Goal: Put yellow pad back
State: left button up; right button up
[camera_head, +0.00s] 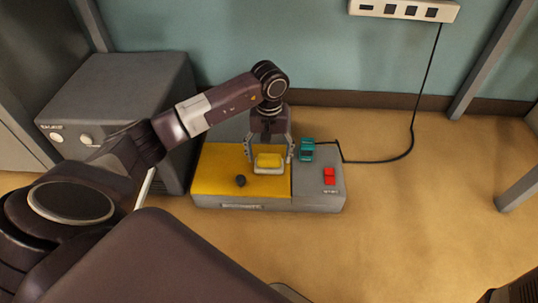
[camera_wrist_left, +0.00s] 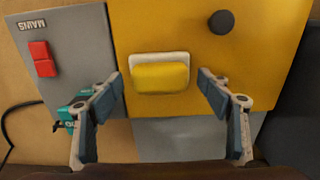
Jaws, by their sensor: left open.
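The yellow pad (camera_head: 269,160) sits in a pale rectangular frame on the yellow top panel (camera_head: 216,171) of a low grey floor unit. It also shows in the left wrist view (camera_wrist_left: 161,77), where its lower part stands out over the frame's edge. My left gripper (camera_head: 270,158) is open above the pad, with one finger on each side. In the left wrist view my left gripper (camera_wrist_left: 161,88) has clear gaps between both fingers and the pad. I cannot tell whether the pad is fully seated. My right gripper is not in view.
A black knob (camera_head: 240,181) stands on the yellow panel. A red switch (camera_head: 329,176) and a teal plug (camera_head: 306,150) with a black cable are on the unit's grey right part. A grey cabinet (camera_head: 120,90) stands close at left.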

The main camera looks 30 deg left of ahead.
aim_at(269, 157)
pick_arm(q)
notch_tip(269, 157, up, 11)
jog(key=p, duration=0.7)
